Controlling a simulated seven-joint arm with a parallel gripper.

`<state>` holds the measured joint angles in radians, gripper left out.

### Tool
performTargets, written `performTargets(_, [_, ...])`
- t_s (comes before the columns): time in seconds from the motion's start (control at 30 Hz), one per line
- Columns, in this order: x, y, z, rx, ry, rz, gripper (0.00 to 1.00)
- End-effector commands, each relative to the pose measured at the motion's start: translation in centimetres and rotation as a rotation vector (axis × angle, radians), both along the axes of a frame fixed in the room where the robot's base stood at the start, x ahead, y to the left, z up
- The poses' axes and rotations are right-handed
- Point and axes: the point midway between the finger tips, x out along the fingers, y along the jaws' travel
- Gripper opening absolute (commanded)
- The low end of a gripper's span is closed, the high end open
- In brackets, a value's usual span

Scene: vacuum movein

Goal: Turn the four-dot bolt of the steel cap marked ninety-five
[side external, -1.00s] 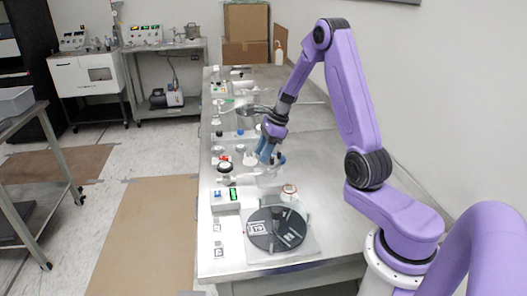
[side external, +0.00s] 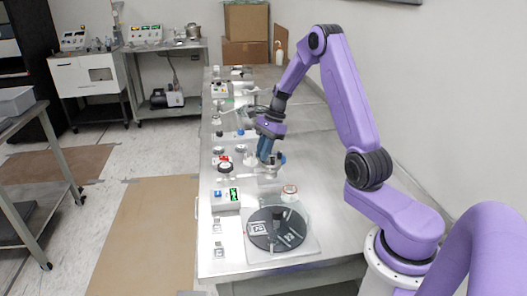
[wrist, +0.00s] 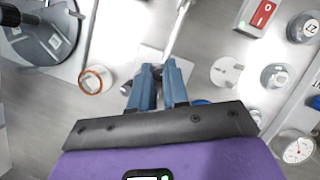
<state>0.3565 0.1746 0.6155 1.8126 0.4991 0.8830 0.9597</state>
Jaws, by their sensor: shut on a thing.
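My gripper (side external: 268,160), with blue fingers, is low over the bench at a pale block-like fixture (side external: 268,178). In the wrist view its fingertips (wrist: 158,72) are close together on a small part that they mostly hide; I cannot tell whether it is the four-dot bolt. A pale rod (wrist: 178,28) runs away from the fingertips. To the right are a round steel cap (wrist: 275,76) and a dark-marked cap (wrist: 303,27), whose mark looks like 27 or similar. I cannot read ninety-five on any cap, nor make out dots.
A dark disc on a plate (side external: 277,228) stands at the near end of the bench. A small jar with a red-brown rim (side external: 289,192) is close to my gripper. A box with a green display (side external: 226,198) and a red switch (wrist: 263,14) are nearby. The bench's right side is clear.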

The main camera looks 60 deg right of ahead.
Motion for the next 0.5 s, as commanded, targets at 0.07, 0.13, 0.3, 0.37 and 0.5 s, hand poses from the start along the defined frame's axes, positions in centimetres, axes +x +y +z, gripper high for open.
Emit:
performTargets(0.07, [0.01, -0.05, 0.03, 0.000, -0.001, -0.003, 0.00])
performTargets(0.13, [0.01, -0.05, 0.03, 0.000, -0.001, -0.003, 0.38])
performTargets(0.3, [0.00, -0.04, 0.03, 0.000, -0.001, -0.004, 0.41])
performTargets(0.37, [0.00, -0.03, 0.02, 0.000, -0.001, -0.004, 0.41])
performTargets(0.5, [-0.01, -0.14, 0.29, 0.000, -0.002, -0.004, 0.41])
